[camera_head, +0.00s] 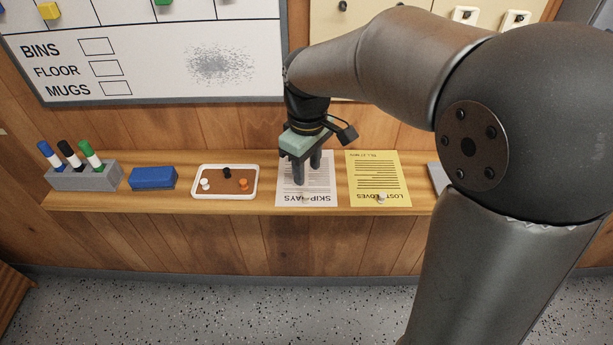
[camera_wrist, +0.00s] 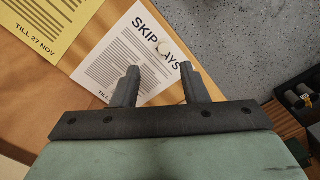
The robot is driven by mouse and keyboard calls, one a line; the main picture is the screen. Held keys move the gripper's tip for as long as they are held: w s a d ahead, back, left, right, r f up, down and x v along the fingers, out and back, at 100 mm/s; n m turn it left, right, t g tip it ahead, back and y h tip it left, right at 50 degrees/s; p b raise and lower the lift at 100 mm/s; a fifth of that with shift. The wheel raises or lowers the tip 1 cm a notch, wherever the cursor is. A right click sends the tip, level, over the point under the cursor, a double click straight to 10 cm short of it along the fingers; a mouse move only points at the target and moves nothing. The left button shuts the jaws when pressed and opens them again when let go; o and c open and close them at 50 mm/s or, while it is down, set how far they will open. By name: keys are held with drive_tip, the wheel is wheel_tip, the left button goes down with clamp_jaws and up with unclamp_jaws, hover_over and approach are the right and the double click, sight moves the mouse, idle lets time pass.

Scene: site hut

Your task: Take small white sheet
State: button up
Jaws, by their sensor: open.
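The small white sheet (camera_head: 324,183) headed "SKIP DAYS" lies flat on the wooden shelf, upside down in the head view. In the wrist view the white sheet (camera_wrist: 108,58) has a small pale round knob (camera_wrist: 163,48) on its heading, hiding some letters. My gripper (camera_head: 307,172) is over the sheet, pointing down, open with nothing between its fingers. In the wrist view the gripper's fingertips (camera_wrist: 159,70) are apart, with the knob a little beyond the gap between them. The fingers cover part of the sheet. I cannot tell whether they touch it.
A yellow sheet (camera_head: 377,172) with its own pale knob lies just right of the white one. To the left are a white-rimmed tray (camera_head: 225,167) with small pegs, a blue eraser (camera_head: 153,178) and a grey marker holder (camera_head: 85,179). A whiteboard hangs behind.

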sight(306, 194)
drive_tip(key=f, duration=0.7)
drive_tip(key=shift+s+a+f, duration=0.1)
drive_tip(key=shift+s+a, duration=0.05)
drive_tip(key=shift+s, duration=0.15)
clamp_jaws()
